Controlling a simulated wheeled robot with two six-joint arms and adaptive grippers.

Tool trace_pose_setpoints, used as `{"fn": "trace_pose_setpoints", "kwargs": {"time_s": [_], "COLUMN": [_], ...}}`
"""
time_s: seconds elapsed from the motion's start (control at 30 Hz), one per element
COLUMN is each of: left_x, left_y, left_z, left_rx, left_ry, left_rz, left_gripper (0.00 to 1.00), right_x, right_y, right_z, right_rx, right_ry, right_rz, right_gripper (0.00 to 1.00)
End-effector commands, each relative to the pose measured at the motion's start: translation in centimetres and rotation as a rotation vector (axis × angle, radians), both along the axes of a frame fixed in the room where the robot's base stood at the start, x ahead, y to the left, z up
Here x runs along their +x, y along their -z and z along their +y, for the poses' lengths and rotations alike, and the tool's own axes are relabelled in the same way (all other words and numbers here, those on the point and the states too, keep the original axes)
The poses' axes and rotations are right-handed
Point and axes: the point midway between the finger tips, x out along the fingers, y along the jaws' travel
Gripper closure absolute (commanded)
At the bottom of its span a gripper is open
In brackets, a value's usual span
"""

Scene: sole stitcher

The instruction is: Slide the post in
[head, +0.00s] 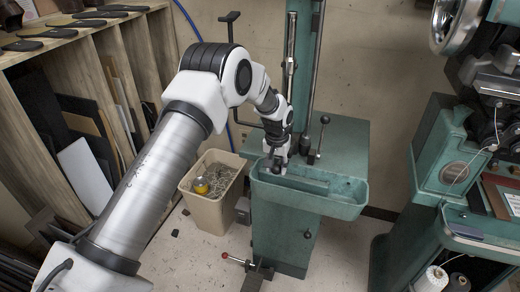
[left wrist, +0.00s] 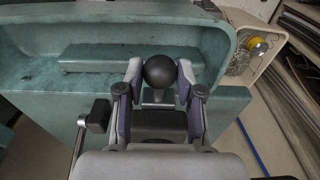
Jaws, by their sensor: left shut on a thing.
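My left gripper (head: 277,168) comes down over the left end of the green trough on the machine. In the left wrist view its two fingers (left wrist: 159,82) are shut on a black ball knob (left wrist: 160,71), one finger on each side. A short grey stem shows just below the knob; the rest of what it belongs to is hidden. A tall green post (head: 305,55) with a bright steel rod beside it rises behind the gripper. I cannot tell whether the knob belongs to it. My right gripper is in neither view.
The green trough (head: 345,208) fronts the machine. A black-knobbed lever (head: 325,120) stands right of the gripper. A beige bin (head: 207,212) holding scraps and a yellow can is at left. A second green machine (head: 455,150) is at right, wooden shelves (head: 135,60) at left.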

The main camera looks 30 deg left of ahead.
Motion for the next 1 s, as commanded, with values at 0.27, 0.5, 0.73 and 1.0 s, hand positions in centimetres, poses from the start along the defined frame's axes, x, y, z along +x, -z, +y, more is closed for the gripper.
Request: {"fn": "trace_pose_setpoints", "kwargs": {"time_s": [0.27, 0.5, 0.73, 1.0], "left_x": [0.2, 0.1, -0.6, -1.5], "left_y": [-0.2, -0.4, -3.2, -6.3], "left_z": [0.0, 0.0, -0.1, -0.4], "left_rx": [0.000, 0.001, 0.000, 0.000], "left_ry": [0.000, 0.000, 0.000, 0.000], "left_rz": [-0.006, -0.004, -0.002, -0.002], "left_gripper": [0.29, 0.29, 0.29, 0.29], "right_x": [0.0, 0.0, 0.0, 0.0], "right_y": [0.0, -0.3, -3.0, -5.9], "right_z": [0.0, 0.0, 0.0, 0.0], "right_rx": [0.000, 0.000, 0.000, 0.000], "right_ry": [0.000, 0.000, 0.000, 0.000], "right_rz": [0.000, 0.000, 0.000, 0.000], "right_gripper": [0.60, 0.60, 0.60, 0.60]}}
